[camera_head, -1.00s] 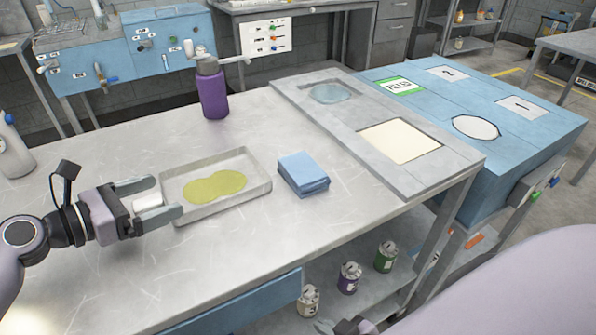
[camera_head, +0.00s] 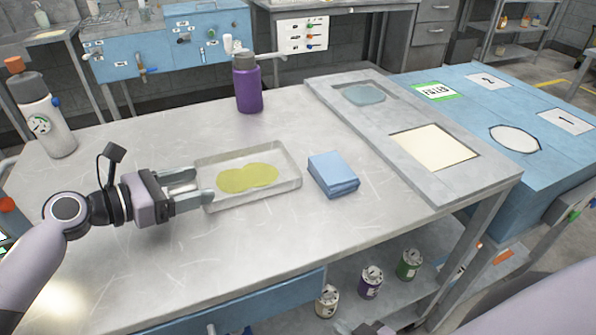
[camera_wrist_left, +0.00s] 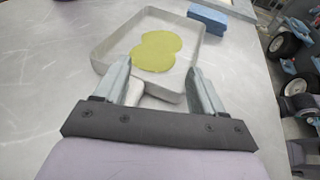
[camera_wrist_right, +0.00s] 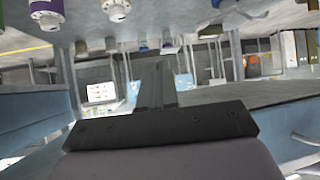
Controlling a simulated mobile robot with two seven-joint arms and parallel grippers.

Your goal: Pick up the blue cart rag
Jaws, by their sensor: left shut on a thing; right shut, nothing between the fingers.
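The blue cart rag (camera_head: 333,174) is a folded light-blue stack lying on the grey bench top, right of the shallow tray (camera_head: 290,187) holding a yellow-green puddle. It also shows at the top of the left wrist view (camera_wrist_left: 207,18). My left gripper (camera_head: 193,186) is at the tray's left end, away from the rag. Its fingers (camera_wrist_left: 158,85) are shut on the white handle (camera_wrist_left: 155,91) at the tray's near side, mostly hidden in the head view. My right gripper (camera_wrist_right: 156,80) is shut and empty, low beside the bench; only a dark bit shows at the head view's bottom edge.
A purple bottle (camera_head: 248,86) stands behind the tray. A white bottle (camera_head: 45,125) stands at the far left. A grey panel with recesses (camera_head: 475,186) lies on the bench's right, beside a blue cart (camera_head: 480,105). Small cans (camera_head: 371,283) stand on the lower shelf. The bench front is clear.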

